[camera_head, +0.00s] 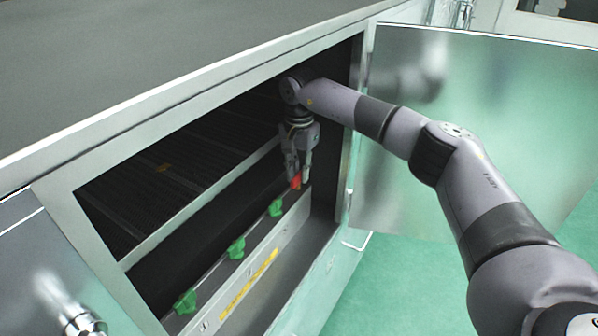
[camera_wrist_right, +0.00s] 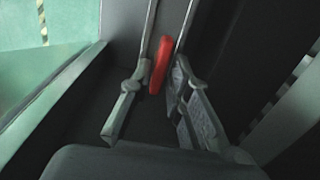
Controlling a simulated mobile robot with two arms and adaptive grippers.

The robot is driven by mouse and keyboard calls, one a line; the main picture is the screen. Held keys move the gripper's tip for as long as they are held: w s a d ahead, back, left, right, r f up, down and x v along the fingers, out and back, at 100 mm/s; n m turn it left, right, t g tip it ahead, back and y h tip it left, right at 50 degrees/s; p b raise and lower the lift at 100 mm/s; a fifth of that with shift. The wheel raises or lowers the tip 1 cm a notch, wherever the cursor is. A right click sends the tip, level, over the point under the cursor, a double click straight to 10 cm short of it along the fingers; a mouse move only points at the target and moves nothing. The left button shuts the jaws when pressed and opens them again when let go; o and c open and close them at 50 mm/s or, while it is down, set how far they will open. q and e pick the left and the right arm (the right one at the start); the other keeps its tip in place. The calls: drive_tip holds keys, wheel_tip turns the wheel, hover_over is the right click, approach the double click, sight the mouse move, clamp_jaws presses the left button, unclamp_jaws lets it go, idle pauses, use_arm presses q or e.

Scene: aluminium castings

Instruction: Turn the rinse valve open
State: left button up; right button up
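A red valve handle (camera_head: 296,182) stands at the far end of a row along a pale rail inside an open cabinet. In the right wrist view the red handle (camera_wrist_right: 161,66) lies between the fingertips. My right gripper (camera_head: 299,172) reaches down into the cabinet, its two fingers on either side of the red handle. The fingers are close to the handle; whether they press on it from both sides cannot be told. The handle's lower part is hidden. It is not clear which handle is the rinse valve. My left gripper is not in view.
Several green handles (camera_head: 237,248) stand along the rail, beside a yellow label (camera_head: 249,283). The cabinet frame (camera_head: 205,86) surrounds the opening. An open door (camera_head: 480,130) stands at the right, behind my arm. Another door (camera_head: 50,270) is at the left. Green floor (camera_head: 385,285) is clear below.

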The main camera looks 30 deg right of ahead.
sight(299, 174)
drive_tip(key=shift+o, duration=1.1)
drive_tip(key=shift+f, duration=0.1)
drive_tip(key=shift+r, duration=3.75)
